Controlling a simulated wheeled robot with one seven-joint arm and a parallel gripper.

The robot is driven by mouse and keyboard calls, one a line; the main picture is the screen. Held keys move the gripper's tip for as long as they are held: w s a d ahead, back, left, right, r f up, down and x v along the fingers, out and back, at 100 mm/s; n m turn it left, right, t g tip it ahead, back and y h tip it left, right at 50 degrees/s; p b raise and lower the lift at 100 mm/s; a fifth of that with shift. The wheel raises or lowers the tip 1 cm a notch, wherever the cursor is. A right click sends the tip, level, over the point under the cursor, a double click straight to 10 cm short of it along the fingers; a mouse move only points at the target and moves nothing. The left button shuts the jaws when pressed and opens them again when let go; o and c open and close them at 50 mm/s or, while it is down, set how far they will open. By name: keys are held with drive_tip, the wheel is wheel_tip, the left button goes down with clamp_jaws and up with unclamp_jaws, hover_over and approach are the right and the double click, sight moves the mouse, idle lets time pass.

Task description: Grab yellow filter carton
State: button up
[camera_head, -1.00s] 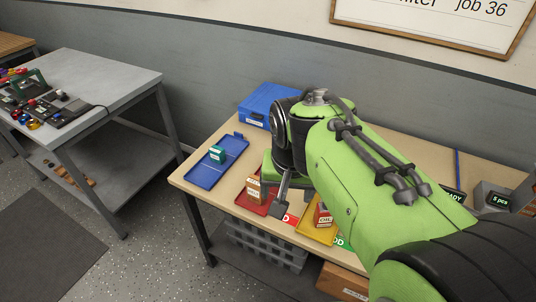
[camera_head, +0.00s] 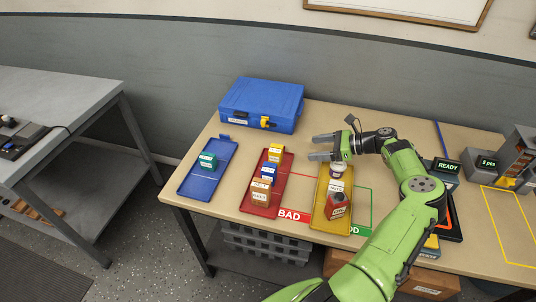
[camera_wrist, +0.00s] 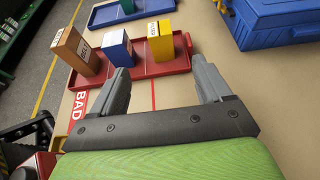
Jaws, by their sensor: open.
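The yellow filter carton (camera_head: 276,153) stands upright at the far end of the red tray (camera_head: 262,209), behind a blue carton (camera_head: 268,173) and an orange-brown carton (camera_head: 260,189). In the wrist view the yellow carton (camera_wrist: 159,41) stands at the right end of the red tray (camera_wrist: 143,73), beyond my fingertips. My gripper (camera_head: 318,147) is open and empty, to the right of the yellow carton and apart from it. In the wrist view my gripper's two fingers (camera_wrist: 160,72) are spread, pointing toward the tray, with nothing between them.
A blue case (camera_head: 262,104) stands behind the trays. A blue tray (camera_head: 207,181) with a green carton (camera_head: 208,160) lies at left. A yellow tray (camera_head: 326,222) holding a red carton (camera_head: 338,206) and other items lies below my gripper. Bare table separates the red and yellow trays.

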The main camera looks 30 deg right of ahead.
sight(282, 151)
drive_tip(key=b+x, duration=0.2)
drive_tip(key=x, duration=1.3)
drive_tip(key=shift+w+a+f, duration=0.15)
drive_tip(key=shift+w+f, duration=0.1)
drive_tip(key=shift+s+r, duration=0.1)
drive_tip(key=shift+c, duration=0.5)
drive_tip(key=c, duration=1)
